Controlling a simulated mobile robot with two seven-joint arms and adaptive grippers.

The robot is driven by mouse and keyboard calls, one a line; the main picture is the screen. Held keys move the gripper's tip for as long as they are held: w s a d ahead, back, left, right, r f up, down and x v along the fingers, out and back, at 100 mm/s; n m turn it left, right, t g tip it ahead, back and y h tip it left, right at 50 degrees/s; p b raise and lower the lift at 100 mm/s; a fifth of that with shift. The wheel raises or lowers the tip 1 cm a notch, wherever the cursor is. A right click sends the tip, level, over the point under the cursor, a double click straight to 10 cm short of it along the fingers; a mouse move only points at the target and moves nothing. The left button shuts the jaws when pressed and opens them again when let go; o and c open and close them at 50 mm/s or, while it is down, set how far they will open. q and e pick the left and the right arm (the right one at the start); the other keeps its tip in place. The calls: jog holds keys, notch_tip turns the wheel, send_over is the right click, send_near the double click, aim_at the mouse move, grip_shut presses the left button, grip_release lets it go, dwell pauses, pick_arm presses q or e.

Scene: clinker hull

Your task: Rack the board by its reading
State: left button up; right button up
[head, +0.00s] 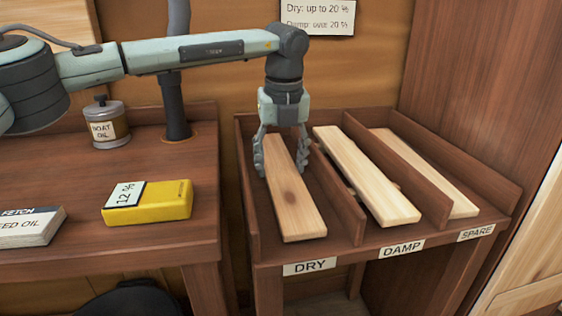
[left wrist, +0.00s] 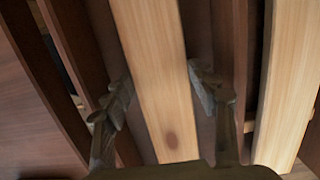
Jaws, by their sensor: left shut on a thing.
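A pale wooden board with a dark knot (head: 293,195) lies lengthwise in the left compartment of the rack, the one labelled DRY (head: 309,267). My left gripper (head: 286,165) points down over its far half, with one finger on each long side, shut on it. The left wrist view shows the board (left wrist: 155,70) between the fingers of my left gripper (left wrist: 160,90). The yellow meter (head: 150,205) on the bench shows what looks like 12 %. A wall sign (head: 318,16) reads dry up to 20 %, damp over 20 %. My right gripper is not in view.
One board (head: 365,175) lies in the DAMP compartment and another (head: 430,175) in the SPARE one. Wooden dividers (head: 340,205) part the compartments. A boat oil can (head: 106,125) and a labelled block-like item (head: 30,228) stand on the bench (head: 110,260).

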pick_arm(q)
jog(key=shift+f, duration=0.3)
jog(key=o, duration=1.4)
